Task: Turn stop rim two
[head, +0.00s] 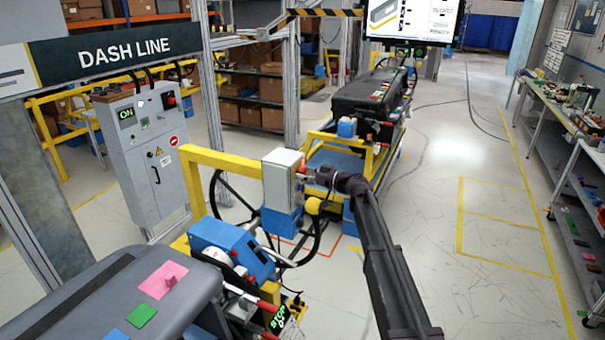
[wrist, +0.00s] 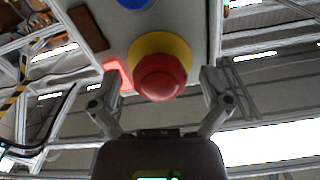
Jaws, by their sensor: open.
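A red mushroom stop button (wrist: 160,78) with a yellow collar (wrist: 172,42) behind it stands out from a grey panel (wrist: 195,20) in the wrist view. My gripper (wrist: 161,84) is open, with one finger on each side of the red button and visible gaps between. In the head view my gripper (head: 312,178) is at the right side of a grey box (head: 283,182) on a yellow frame. The button is too small there to make out clearly. Whether the fingers reach level with the collar, I cannot tell.
A lit red square (wrist: 117,76) sits beside the button, close to my left finger. A blue part (wrist: 132,3) shows at the panel's top. A steering wheel (head: 300,262) stands below the box. Open floor (head: 470,300) lies to the right.

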